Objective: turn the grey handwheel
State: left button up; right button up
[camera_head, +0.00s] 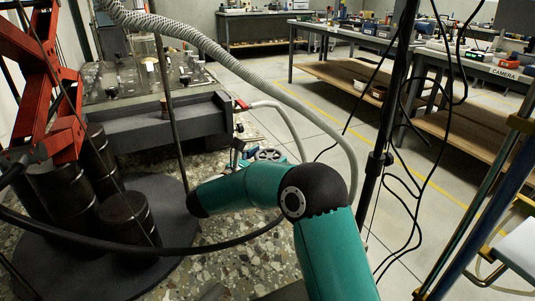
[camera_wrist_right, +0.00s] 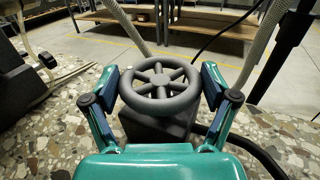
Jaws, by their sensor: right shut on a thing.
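The grey handwheel (camera_wrist_right: 160,86) fills the middle of the right wrist view, a spoked ring on a dark block-shaped base (camera_wrist_right: 158,128). In the head view the handwheel (camera_head: 269,154) shows small beyond my teal arm. My right gripper (camera_wrist_right: 160,80) has one finger on each side of the rim and is shut on the wheel, with the pads against the left and right of the ring. In the head view my right gripper (camera_head: 264,168) is partly hidden by its own arm. My left gripper is in neither view.
A dark grey tank (camera_head: 165,125) stands left of the wheel. A ribbed hose (camera_head: 210,45) arches over it and down to the right. Dark drums (camera_head: 127,220) and a red frame (camera_head: 40,85) stand at the left. Black cables hang around a dark pole (camera_head: 385,130) at the right.

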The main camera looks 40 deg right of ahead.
dwell(0.3)
jog(key=o, duration=1)
jog(key=shift+c, duration=0.2)
jog(key=a, duration=0.7)
jog(key=shift+s, duration=0.4)
jog(key=shift+s+a, duration=0.1)
jog(key=shift+a, duration=0.15)
jog(key=shift+f, duration=0.1)
